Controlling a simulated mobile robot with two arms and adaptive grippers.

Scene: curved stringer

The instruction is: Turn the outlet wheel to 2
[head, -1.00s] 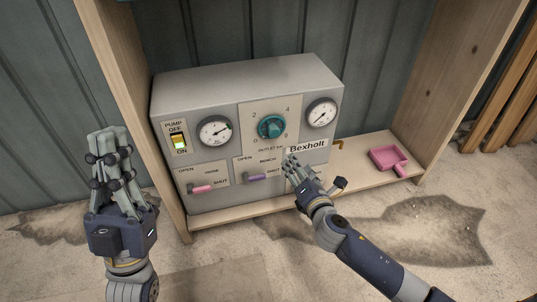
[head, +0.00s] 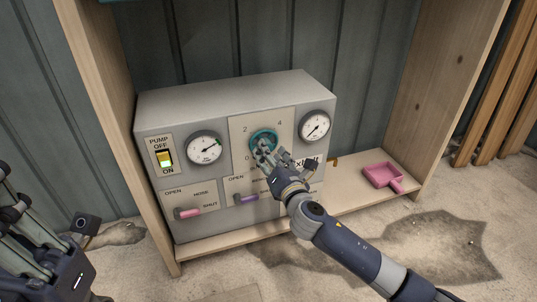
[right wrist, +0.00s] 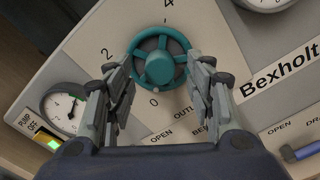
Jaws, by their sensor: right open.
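The teal outlet wheel (head: 262,133) is on the pale plate in the middle of the grey pump box, with 0, 2 and 4 marked around it. In the right wrist view the whole wheel (right wrist: 160,62) shows, and a small pale mark on its lower rim sits by the 0. My right gripper (head: 268,152) is open, its fingertips in front of the wheel's lower part. In the right wrist view its fingers (right wrist: 158,75) stand to either side of the wheel; contact is unclear. My left gripper (head: 18,215) is partly cut off at the left edge.
The pump switch (head: 164,157) stands at ON with a green light. Two gauges (head: 205,148) flank the wheel. A pink scoop-like tray (head: 381,176) lies on the wooden shelf at right.

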